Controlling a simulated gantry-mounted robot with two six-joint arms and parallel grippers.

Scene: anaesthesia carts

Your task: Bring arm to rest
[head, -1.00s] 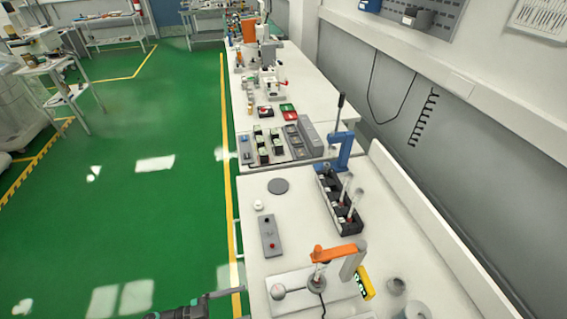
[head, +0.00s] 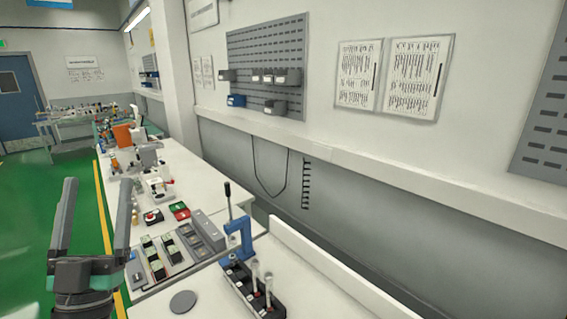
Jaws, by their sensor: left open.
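My left gripper (head: 97,222) stands upright at the lower left of the head view. Its two dark fingers point up and are spread wide apart with nothing between them. It shows in front of the green floor and the left edge of the workbench. Whether it touches anything there cannot be seen, but it looks clear of the bench. My right gripper is not in the view.
A blue hand press (head: 240,240) stands by a black holder (head: 250,291) with clear tubes. A grey disc (head: 183,302) lies on the near bench. Grey and black fixtures (head: 197,236) fill the bench behind. A wall pegboard (head: 268,65) carries bins.

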